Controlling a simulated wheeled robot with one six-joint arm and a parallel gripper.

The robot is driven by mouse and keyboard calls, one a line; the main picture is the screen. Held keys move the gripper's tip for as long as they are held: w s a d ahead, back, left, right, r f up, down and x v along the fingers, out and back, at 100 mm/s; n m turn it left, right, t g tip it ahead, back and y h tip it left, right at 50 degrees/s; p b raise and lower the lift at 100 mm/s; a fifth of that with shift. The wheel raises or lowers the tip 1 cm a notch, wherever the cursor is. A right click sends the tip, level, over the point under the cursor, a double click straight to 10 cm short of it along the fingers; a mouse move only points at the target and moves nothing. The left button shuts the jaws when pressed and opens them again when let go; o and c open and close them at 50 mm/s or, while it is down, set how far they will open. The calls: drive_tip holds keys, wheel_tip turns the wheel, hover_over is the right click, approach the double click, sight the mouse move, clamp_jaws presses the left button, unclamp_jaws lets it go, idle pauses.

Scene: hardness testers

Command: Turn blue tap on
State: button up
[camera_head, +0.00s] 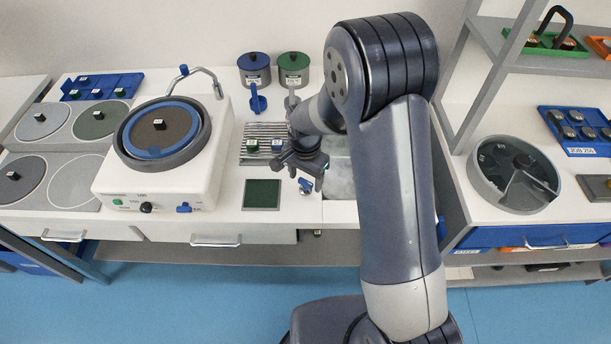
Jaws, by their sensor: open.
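Several blue fittings could be the tap, and I cannot tell for sure which one is. A small blue handle on a round metal fitting (306,187) is at the counter's front, just below my gripper in the picture. A blue lever-like part (257,101) is below the blue-lidded pot at the back. A blue piece (184,70) is on the curved metal spout (207,77) of the polishing machine. My gripper (299,171) is open and points down over the counter, appearing empty. Whether it touches the front blue handle is unclear.
The polishing machine (120,180) stands left of my gripper. Blue-lidded (254,63) and green-lidded (293,63) pots are behind. Small samples (252,146) lie on a ribbed rack, a green pad (262,194) in front. My arm hides part of the sink (338,178).

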drive_tip(key=shift+f, duration=0.15)
drive_tip(key=shift+c, duration=0.2)
drive_tip(key=c, duration=0.9)
drive_tip(key=shift+c, duration=0.2)
drive_tip(key=n+b, duration=0.1)
drive_tip(key=n, duration=0.2)
drive_tip(key=shift+b, duration=0.4)
drive_tip(key=shift+n+b, duration=0.55)
drive_tip(key=shift+n, duration=1.25)
